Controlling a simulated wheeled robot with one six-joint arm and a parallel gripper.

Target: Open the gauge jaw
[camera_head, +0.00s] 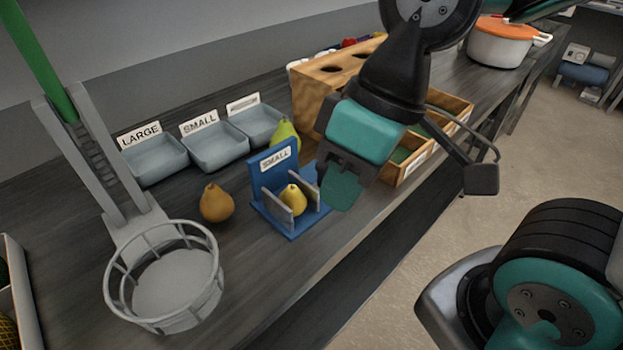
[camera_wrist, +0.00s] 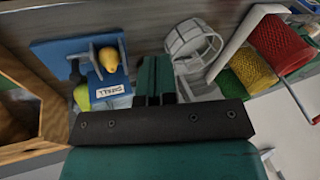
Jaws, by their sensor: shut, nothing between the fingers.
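The blue gauge (camera_head: 292,228) stands on the counter with a "SMALL" label on its upright plate. Two grey jaw plates (camera_head: 311,186) rise from it, with a small yellow pear (camera_head: 293,199) between them. Whether the jaws touch the pear I cannot tell. The gauge also shows at upper left in the wrist view (camera_wrist: 62,52), with the yellow pear (camera_wrist: 108,59). My gripper (camera_head: 341,188) is shut and empty, above and just right of the gauge. Its two green fingers (camera_wrist: 156,75) lie together in the wrist view, to the right of the gauge.
A brown pear (camera_head: 216,203) sits left of the gauge and a green pear (camera_head: 285,134) behind it. Labelled grey trays (camera_head: 152,168) stand at the back left. A round wire basket (camera_head: 118,272) is at front left. Wooden boxes (camera_head: 410,168) stand behind my gripper.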

